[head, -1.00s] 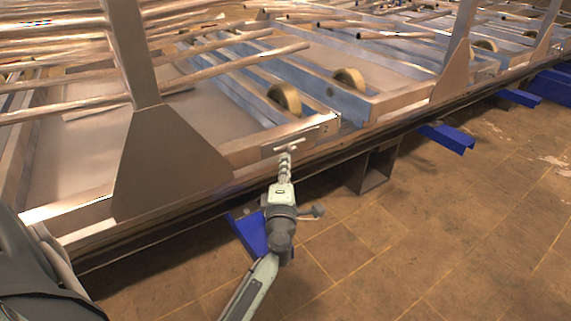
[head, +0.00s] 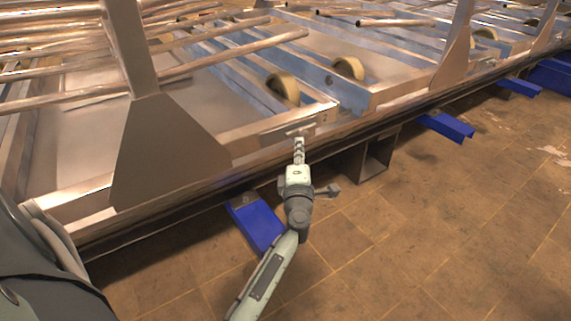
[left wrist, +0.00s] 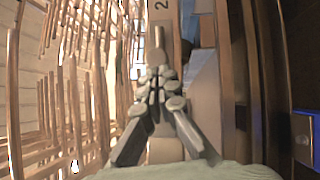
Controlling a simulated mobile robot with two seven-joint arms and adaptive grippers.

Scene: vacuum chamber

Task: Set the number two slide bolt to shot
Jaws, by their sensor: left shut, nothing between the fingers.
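The number two slide bolt (head: 301,130) is a small pale metal bar on a plate along the frame's front rail, with a "2" marked to its right. In the left wrist view the bolt's rod (left wrist: 158,38) lies just beyond the fingertips, below the "2". My left gripper (head: 299,143) is shut and empty, its tips right at the bolt. It also shows in the left wrist view (left wrist: 161,75). The fingers hide part of the bolt, so I cannot tell contact for sure. My right gripper is not in view.
A slanted metal gusset and post (head: 165,150) stand left of the bolt. Long metal rods (head: 235,55) hang above the frame. Rollers (head: 283,88) sit behind the rail. Blue feet (head: 255,222) stick out below. The tiled floor (head: 430,240) in front is clear.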

